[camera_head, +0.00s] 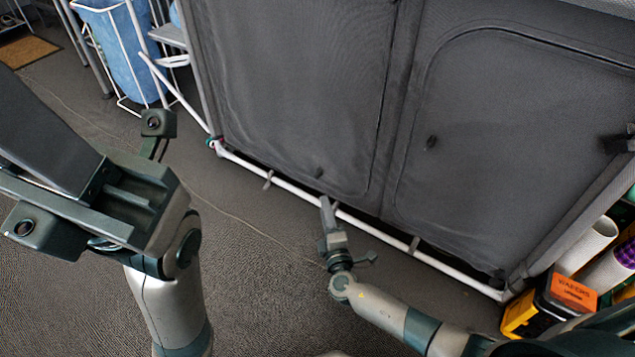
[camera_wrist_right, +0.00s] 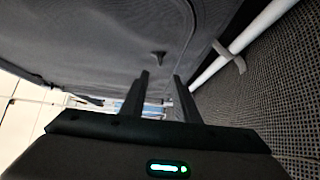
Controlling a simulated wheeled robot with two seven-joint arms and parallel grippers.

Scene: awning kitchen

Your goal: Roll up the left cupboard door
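The left cupboard door (camera_head: 295,85) is a dark grey fabric panel. It hangs down and looks closed, with a seam curving round its lower right corner. A small dark tab (camera_head: 318,172) sits near its bottom edge and also shows in the right wrist view (camera_wrist_right: 158,57). My right gripper (camera_head: 326,203) is just below that tab, close to the white bottom rail. Its two fingers are apart with nothing between them, and the tab appears beyond the fingertips. My left gripper (camera_head: 135,200) is at the left, away from the cupboard; its finger opening cannot be made out.
The right cupboard door (camera_head: 510,130) hangs closed beside it. The white bottom rail (camera_head: 375,232) runs low along the cupboard front. A white rack with a blue bag (camera_head: 120,55) stands at upper left. A black and orange box (camera_head: 560,298) is at lower right. Carpet in front is clear.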

